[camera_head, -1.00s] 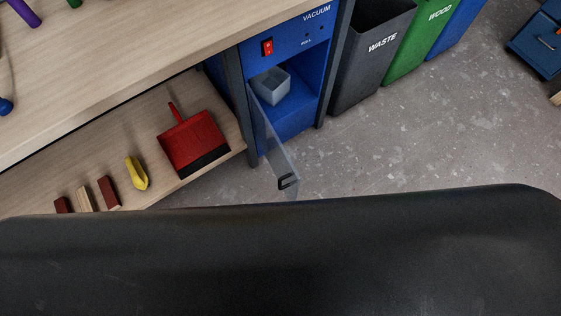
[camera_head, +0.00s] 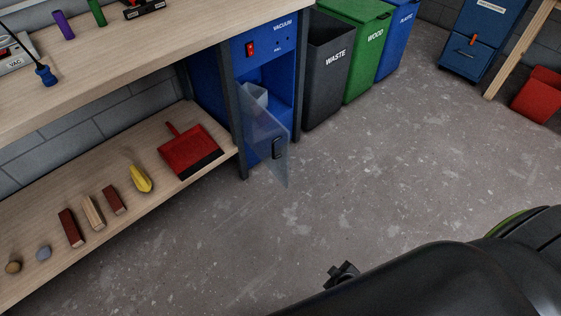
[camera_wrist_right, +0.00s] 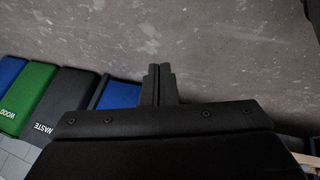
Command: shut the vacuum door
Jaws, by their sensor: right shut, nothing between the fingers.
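The vacuum cabinet (camera_head: 239,66) is blue and stands under the right end of the bench. A grey bin (camera_head: 254,97) sits inside, partly behind the door. My right gripper (camera_head: 343,273) shows small in the head view, over the floor, well in front of the door and apart from it. In the wrist view its fingers (camera_wrist_right: 159,72) are together with nothing between them. My left gripper is in neither view.
The waste bin (camera_head: 325,76), the green wood bin (camera_head: 352,45) and a blue bin (camera_head: 396,32) stand right of the cabinet. A lower shelf (camera_head: 140,224) at the left holds a red dustpan (camera_head: 189,153) and several small pieces. The floor (camera_head: 390,180) before the door is clear.

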